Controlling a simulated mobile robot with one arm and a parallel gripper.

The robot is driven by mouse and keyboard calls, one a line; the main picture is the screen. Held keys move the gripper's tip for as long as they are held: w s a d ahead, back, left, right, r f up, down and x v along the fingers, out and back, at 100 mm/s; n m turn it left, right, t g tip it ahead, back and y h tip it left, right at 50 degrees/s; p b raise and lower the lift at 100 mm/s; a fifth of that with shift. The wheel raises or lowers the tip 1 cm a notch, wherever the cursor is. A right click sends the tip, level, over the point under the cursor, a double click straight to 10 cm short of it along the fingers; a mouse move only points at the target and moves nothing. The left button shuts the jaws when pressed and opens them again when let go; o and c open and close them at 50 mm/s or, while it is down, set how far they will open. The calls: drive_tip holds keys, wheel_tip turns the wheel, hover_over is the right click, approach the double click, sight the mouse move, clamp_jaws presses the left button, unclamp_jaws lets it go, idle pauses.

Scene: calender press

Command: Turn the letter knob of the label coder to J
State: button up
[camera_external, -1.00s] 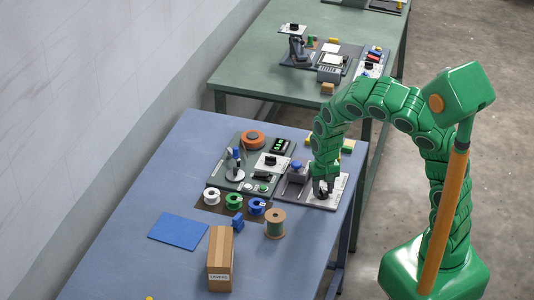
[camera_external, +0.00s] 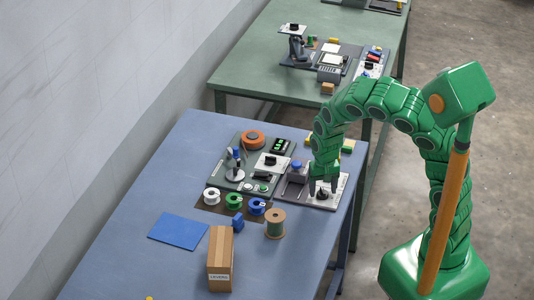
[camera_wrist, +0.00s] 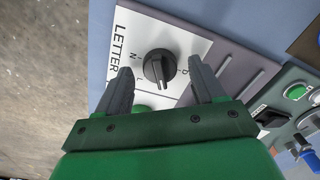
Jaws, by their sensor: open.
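The letter knob (camera_wrist: 160,67) is black and round with a raised grip bar. It sits on a white plate (camera_wrist: 185,38) marked LETTER, with small letters around it. I cannot tell which letter it points to. My gripper (camera_wrist: 159,74) is open, with one finger on each side of the knob and a visible gap to each. In the external view my gripper (camera_external: 323,183) is over the right end of the label coder (camera_external: 295,188), and the knob shows dark between the fingers. A green part on the plate (camera_wrist: 142,108) is partly hidden by my gripper.
Left of the coder is a dark station with an orange ring (camera_external: 252,139) and a black switch. Wire spools (camera_external: 233,201), a blue sheet (camera_external: 178,231) and a cardboard box (camera_external: 220,260) lie nearer on the blue table. The table's right edge is close to the coder.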

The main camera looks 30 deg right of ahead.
sight(322, 190)
drive_tip(key=shift+r, duration=0.1)
wheel_tip(322, 190, up, 7)
drive_tip(key=shift+w+f, duration=0.1)
drive_tip(key=shift+f, duration=0.05)
drive_tip(key=shift+r, duration=0.45)
idle(0.5)
drive_tip(key=s+d+r+n+t, duration=0.1)
drive_tip(key=d+r+t, duration=0.1)
drive_tip(key=d+r, duration=0.7)
drive_tip(key=s+d+r+n+t, duration=0.1)
drive_tip(key=d+r+n+t, duration=0.1)
drive_tip(key=d+r, duration=0.8)
drive_tip(key=s+d+f+g, duration=0.1)
drive_tip(key=s+f+g, duration=0.2)
drive_tip(key=s, duration=0.9)
drive_tip(key=s+d+f+g, duration=0.1)
drive_tip(key=s+f, duration=0.4)
drive_tip(key=s, duration=0.7)
drive_tip(key=shift+d+f+g, duration=0.2)
drive_tip(key=shift+d+g, duration=0.15)
drive_tip(key=shift+g, duration=0.55)
